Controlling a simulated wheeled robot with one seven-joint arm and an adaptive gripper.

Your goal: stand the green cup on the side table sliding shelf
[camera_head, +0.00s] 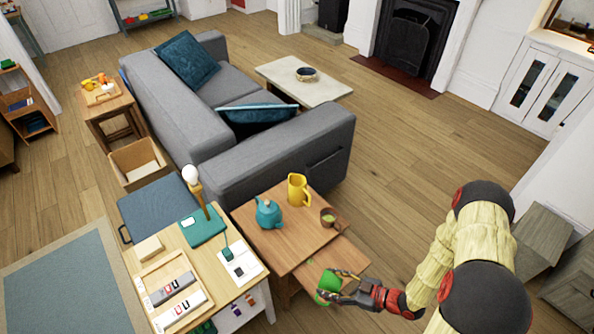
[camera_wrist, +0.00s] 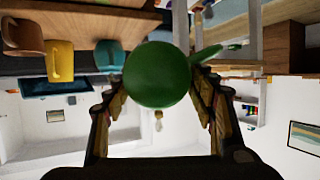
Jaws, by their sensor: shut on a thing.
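My gripper (camera_head: 331,287) is shut on the green cup (camera_head: 327,283), at the front right end of the side table (camera_head: 280,243). In the wrist view the cup (camera_wrist: 157,75) sits between the two fingers (camera_wrist: 158,88) as a rounded dark green shape; its opening does not show. The sliding shelf (camera_head: 347,263) is pulled out below the tabletop towards my arm. The cup overlaps the shelf's near edge in the head view; I cannot tell whether it touches the shelf.
A teal teapot (camera_head: 268,213), a yellow pitcher (camera_head: 297,189) and a brown cup (camera_head: 328,217) stand on the tabletop above the shelf. A crowded desk (camera_head: 222,286) stands to the left, a grey sofa (camera_head: 230,110) behind. Open floor (camera_head: 420,150) lies to the right.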

